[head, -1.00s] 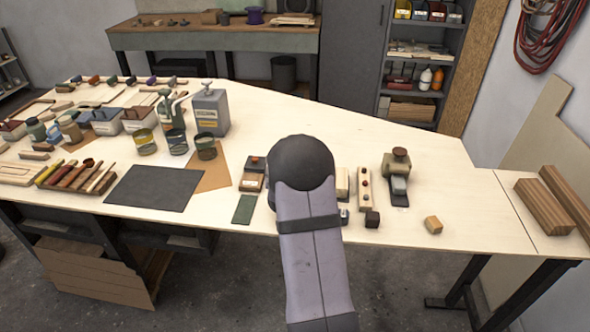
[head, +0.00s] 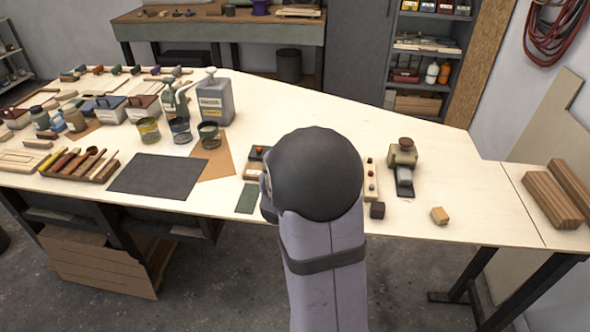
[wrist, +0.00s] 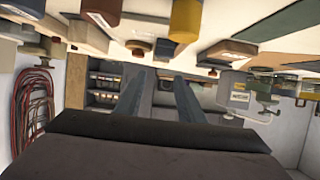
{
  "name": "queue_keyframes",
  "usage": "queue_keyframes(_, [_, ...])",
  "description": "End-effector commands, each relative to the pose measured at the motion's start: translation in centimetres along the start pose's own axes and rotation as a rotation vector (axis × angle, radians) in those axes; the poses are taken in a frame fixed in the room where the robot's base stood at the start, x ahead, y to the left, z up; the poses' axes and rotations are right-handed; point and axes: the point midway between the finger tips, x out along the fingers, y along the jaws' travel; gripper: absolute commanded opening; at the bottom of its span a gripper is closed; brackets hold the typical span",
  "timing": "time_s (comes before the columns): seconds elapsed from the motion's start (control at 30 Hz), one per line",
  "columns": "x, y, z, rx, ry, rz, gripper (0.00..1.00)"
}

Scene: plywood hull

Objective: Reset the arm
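My arm rises from the bottom of the head view, and its dark rounded joint hides part of the bench and my gripper. In the wrist view my gripper (wrist: 157,88) shows two grey fingers set apart, with nothing between them. That view is upside down, with the plywood bench top (head: 300,105) along its upper part. The fingers point across the room and touch nothing that I can see.
A clamp-like tool (head: 403,160), a dark cube (head: 377,210) and a small wooden block (head: 439,215) are right of my arm. A dark mat (head: 157,176), a tool rack (head: 80,165), several cans and a grey canister (head: 214,101) are left. Timber (head: 553,200) lies far right.

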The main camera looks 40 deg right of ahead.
Motion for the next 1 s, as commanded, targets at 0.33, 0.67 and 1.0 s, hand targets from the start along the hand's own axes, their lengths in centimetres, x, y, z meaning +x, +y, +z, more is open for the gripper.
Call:
queue_keyframes(0.33, [-1.1, 0.0, 0.0, 0.000, 0.000, -0.001, 0.35])
queue_keyframes(0.67, [-1.1, 0.0, 0.0, 0.000, 0.000, 0.000, 0.35])
queue_keyframes(1.0, [-4.2, -5.4, 3.1, -0.050, -0.167, -0.179, 0.35])
